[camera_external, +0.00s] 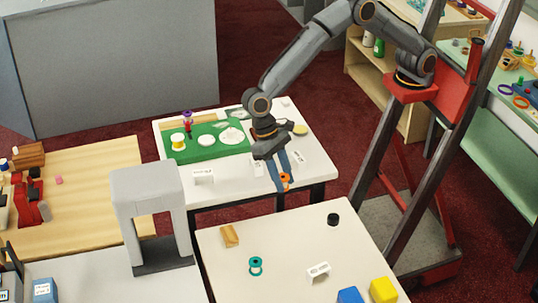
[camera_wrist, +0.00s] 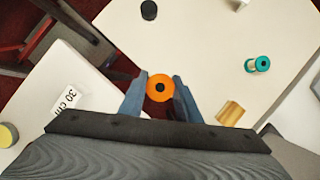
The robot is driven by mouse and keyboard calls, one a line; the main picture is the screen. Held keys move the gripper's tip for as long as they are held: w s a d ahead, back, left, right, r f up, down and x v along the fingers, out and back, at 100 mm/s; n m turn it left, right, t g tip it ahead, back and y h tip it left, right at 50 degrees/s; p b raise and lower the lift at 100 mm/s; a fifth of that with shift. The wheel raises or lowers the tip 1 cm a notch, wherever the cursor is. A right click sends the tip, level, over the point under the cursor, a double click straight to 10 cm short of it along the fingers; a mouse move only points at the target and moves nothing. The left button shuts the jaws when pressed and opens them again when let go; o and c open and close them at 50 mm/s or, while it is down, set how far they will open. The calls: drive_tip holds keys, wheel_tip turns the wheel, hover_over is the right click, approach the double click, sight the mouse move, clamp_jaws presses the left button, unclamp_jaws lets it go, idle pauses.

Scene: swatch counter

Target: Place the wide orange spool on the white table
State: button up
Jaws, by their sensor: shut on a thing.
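The orange spool (camera_external: 286,178) is between the two blue-grey fingers of my gripper (camera_external: 281,176), which is shut on it. In the wrist view the spool (camera_wrist: 160,81) shows its round end with a dark centre hole, between the fingertips (camera_wrist: 160,90). It is held in the air near the gap between two pale tables. The front table (camera_external: 290,225) is pale white; the back table (camera_external: 225,187) is also white. I cannot tell which one is the task's white table. In the wrist view the front table (camera_wrist: 205,45) lies beyond the spool.
The front table holds a black cylinder (camera_external: 333,219), a teal spool (camera_external: 256,266), a wooden block (camera_external: 229,236), a white holder (camera_external: 318,272), and blue (camera_external: 350,295) and yellow blocks (camera_external: 383,290). Its middle has clear room. A green mat (camera_external: 205,146) with spools and discs covers part of the back table.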

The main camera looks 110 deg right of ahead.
drive_tip(key=s+a+m+t, duration=0.25)
drive_tip(key=a+m, duration=0.25)
drive_tip(key=a, duration=1.3)
drive_tip(key=p, duration=0.2)
approach(314, 252)
drive_tip(key=shift+g+y, duration=0.35)
drive_tip(key=shift+y, duration=0.05)
drive_tip(key=shift+w+d+x, duration=0.1)
drive_tip(key=shift+w+x, duration=0.05)
drive_tip(key=shift+x, duration=1.25)
drive_tip(key=shift+w+d+x, duration=0.1)
drive_tip(key=shift+w+x, duration=0.1)
drive_tip(key=shift+x, duration=1.2)
drive_tip(key=shift+f, duration=0.2)
drive_tip(key=o, duration=1)
drive_tip(key=shift+o, duration=0.5)
drive_tip(key=b+v, duration=0.3)
drive_tip(key=v, duration=0.9)
